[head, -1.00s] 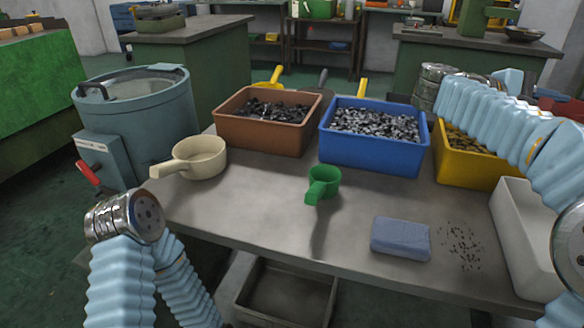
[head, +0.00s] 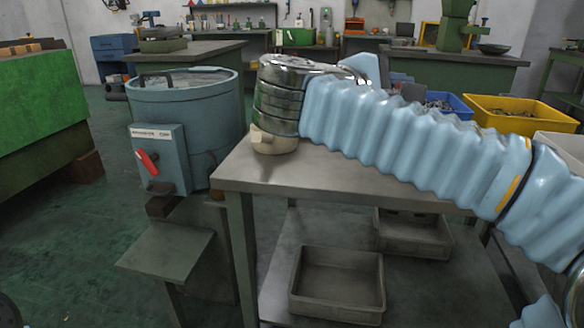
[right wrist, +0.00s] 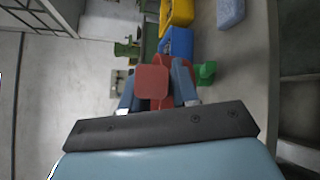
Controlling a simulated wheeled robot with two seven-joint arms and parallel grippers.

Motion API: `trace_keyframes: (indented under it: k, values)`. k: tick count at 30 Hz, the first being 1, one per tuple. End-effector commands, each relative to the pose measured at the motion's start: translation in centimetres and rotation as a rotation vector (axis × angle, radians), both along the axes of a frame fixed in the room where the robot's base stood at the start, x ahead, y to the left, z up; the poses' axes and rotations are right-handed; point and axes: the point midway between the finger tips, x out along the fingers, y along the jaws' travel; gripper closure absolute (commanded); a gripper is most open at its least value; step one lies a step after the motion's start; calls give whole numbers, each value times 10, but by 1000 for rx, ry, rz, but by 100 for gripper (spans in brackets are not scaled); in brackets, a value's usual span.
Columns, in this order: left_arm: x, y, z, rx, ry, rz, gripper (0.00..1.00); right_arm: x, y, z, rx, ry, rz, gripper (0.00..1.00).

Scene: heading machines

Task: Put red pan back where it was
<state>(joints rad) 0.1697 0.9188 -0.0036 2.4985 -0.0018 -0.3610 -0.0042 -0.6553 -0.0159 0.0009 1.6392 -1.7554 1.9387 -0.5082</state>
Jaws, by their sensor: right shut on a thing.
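The red pan (right wrist: 152,82) shows in the right wrist view between the two blue-grey fingers of my right gripper (right wrist: 157,88). The gripper is shut on it; its full shape is not clear. In the head view my right arm reaches across the table from the right, and its wrist hides the gripper and the red pan. The cream pan (head: 275,143) sits on the table's far left corner, just below that wrist and partly covered. My left gripper is out of view.
A blue-grey drum (head: 185,105) with a red-levered box stands left of the table. A grey tray (head: 338,285) lies underneath. In the right wrist view the green scoop (right wrist: 206,73) is close by.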

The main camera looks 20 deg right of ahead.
Motion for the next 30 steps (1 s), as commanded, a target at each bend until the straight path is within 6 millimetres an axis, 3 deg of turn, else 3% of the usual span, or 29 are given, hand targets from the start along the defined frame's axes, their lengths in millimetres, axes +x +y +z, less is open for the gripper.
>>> trace_keyframes:
  k: [5,14,18,30]
  values:
    - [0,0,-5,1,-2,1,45,5,2,-7,1,-1,11,100]
    - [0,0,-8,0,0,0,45,85,-1,-42,-3,1,10,100]
    - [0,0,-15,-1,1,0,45,109,-2,-72,-2,1,11,100]
    - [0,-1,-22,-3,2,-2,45,136,-4,-109,-1,0,11,100]
